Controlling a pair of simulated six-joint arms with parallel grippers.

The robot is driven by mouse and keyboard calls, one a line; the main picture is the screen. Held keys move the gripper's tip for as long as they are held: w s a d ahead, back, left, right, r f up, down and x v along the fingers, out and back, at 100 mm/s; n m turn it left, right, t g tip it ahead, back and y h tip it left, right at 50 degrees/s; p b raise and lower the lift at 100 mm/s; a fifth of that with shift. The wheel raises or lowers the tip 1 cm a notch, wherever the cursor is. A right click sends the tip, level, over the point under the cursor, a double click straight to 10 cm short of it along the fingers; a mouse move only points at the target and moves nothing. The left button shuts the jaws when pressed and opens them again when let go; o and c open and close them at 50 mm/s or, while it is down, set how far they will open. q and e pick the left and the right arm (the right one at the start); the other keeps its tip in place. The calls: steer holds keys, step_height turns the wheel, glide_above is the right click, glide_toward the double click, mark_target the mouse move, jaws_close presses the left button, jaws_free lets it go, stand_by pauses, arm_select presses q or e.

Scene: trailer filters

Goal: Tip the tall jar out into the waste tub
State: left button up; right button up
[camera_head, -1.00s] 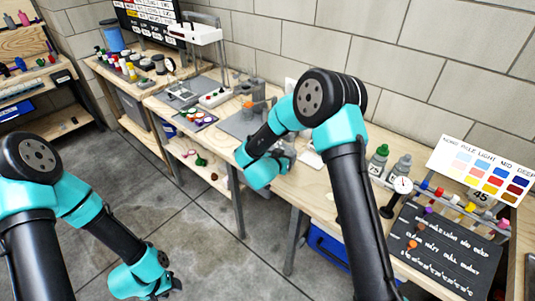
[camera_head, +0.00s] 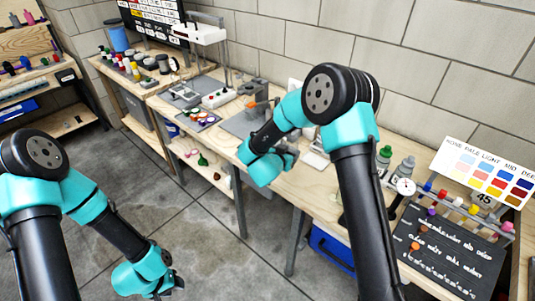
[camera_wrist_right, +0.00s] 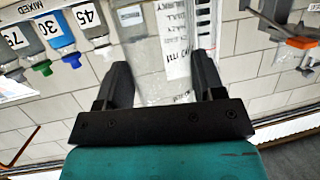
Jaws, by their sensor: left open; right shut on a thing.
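My right gripper (camera_head: 290,157) is over the front part of the workbench, beyond my bent right arm. In the right wrist view my right gripper (camera_wrist_right: 162,75) is shut on a clear, tall jar (camera_wrist_right: 147,58), which stands between the two dark fingers. The jar is see-through, so its contents are hard to make out. In the head view the jar is mostly hidden or too small to tell. My left gripper (camera_head: 177,284) is low at the bottom left, over the floor, apart from any object; its fingers are small there. I cannot tell which container is the waste tub.
Bottles with green (camera_head: 384,153) and grey (camera_head: 404,167) tops stand to the right of my right arm. A dark board (camera_head: 455,245) and a colour chart (camera_head: 485,170) are further right. Concrete floor is clear.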

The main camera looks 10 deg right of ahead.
mark_target(290, 147)
steer(key=shift+r, duration=1.4)
